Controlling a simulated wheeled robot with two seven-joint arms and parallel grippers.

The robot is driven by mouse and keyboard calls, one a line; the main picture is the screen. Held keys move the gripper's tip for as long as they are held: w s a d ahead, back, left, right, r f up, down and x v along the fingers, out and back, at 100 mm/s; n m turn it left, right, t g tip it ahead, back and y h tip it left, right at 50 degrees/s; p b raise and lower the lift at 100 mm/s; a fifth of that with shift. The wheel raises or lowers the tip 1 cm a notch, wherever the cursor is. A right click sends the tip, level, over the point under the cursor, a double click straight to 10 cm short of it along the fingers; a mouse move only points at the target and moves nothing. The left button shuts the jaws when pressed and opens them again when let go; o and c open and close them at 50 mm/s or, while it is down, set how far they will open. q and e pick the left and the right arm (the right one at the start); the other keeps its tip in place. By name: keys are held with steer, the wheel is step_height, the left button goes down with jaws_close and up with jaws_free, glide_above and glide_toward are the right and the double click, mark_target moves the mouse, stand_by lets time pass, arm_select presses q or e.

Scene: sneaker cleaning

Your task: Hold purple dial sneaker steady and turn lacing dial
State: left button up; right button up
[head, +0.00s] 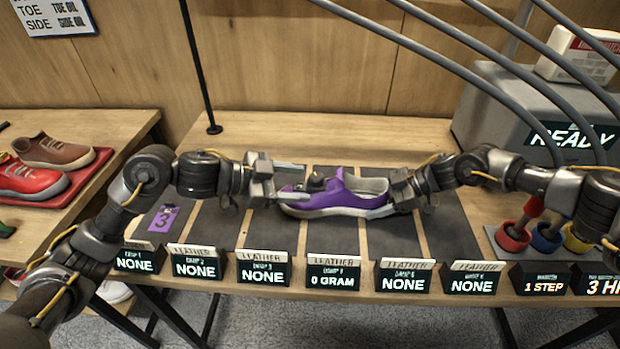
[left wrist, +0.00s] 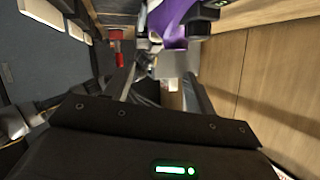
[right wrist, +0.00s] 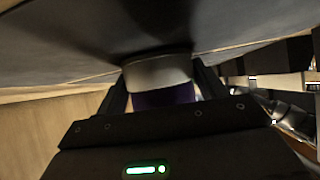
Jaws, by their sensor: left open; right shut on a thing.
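The purple sneaker (head: 338,196) with a pale sole lies across the dark mats at the middle of the table, toe to the left. A small dark dial (head: 316,182) shows on its top near the toe side. My right gripper (head: 384,197) is shut on the heel end; in the right wrist view the white and purple heel (right wrist: 160,74) sits between the fingers. My left gripper (head: 292,181) is open at the toe end, close to the dial. In the left wrist view the purple upper (left wrist: 172,18) is just beyond the fingers; contact cannot be told.
Label stands (head: 333,273) line the table's front edge; one reads 0 GRAM. A purple number 3 card (head: 163,219) lies at the left. Red, blue and yellow cups (head: 547,238) stand at the right, before a grey READY box (head: 500,115). Other shoes (head: 35,178) sit on the left table.

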mark_target(310, 177)
arm_select(q)
steer(key=w+a+n+t+y, duration=0.1)
steer(key=a+n+t, duration=0.1)
steer(key=a+n, duration=0.4)
steer(key=shift+m, duration=0.4)
steer(key=x, duration=1.2)
steer(key=shift+w+a+f, duration=0.2)
steer(key=shift+a+f, duration=0.05)
steer(key=shift+f, duration=0.05)
steer(key=c, duration=1)
steer(key=shift+w+a+m+g+h, duration=0.1)
steer(key=shift+w+m+g+h, duration=0.15)
steer(key=shift+m+g, duration=0.45)
steer(key=m+g+h, duration=0.1)
steer(key=m+g, duration=0.2)
steer(key=o, duration=1)
